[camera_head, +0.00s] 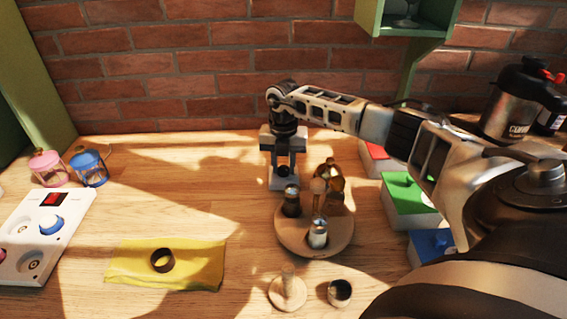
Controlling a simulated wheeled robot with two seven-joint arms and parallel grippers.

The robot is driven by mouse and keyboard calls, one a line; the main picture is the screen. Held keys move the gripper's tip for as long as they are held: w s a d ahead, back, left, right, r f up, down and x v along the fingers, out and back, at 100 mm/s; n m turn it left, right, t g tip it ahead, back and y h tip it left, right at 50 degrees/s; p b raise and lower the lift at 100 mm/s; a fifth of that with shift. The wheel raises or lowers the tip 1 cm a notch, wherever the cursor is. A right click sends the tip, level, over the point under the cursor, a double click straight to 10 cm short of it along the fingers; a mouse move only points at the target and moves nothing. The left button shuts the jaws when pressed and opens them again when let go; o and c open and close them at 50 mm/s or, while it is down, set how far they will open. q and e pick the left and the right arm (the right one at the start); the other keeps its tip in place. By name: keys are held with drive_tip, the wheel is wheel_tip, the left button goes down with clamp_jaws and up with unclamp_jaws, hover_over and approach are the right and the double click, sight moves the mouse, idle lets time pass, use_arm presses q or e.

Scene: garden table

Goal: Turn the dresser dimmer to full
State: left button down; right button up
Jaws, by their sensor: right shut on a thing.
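A white control panel (28,245) lies at the left edge of the table. It bears a blue knob (51,224), a red display (54,199) and further dials; a pink knob is cut off at the picture's edge. I cannot tell which of these is the dresser dimmer, nor read the setting. My right gripper (284,178) points down at the back edge of the round wooden stand, far right of the panel. It is shut on a small dark thing, mostly hidden between its fingers. My left gripper is out of view.
The round wooden stand (315,243) carries several small bottles. A yellow cloth (200,262) with a dark ring (162,260) lies front left. Pink (48,168) and blue (89,168) lanterns stand behind the panel. Coloured boxes (405,203) stand right. The table's middle left is clear.

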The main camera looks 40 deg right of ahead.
sight(284, 168)
idle(0.4)
drive_tip(key=o, duration=1)
drive_tip(key=shift+c, duration=0.2)
wheel_tip(284, 168, up, 16)
drive_tip(key=b, duration=0.2)
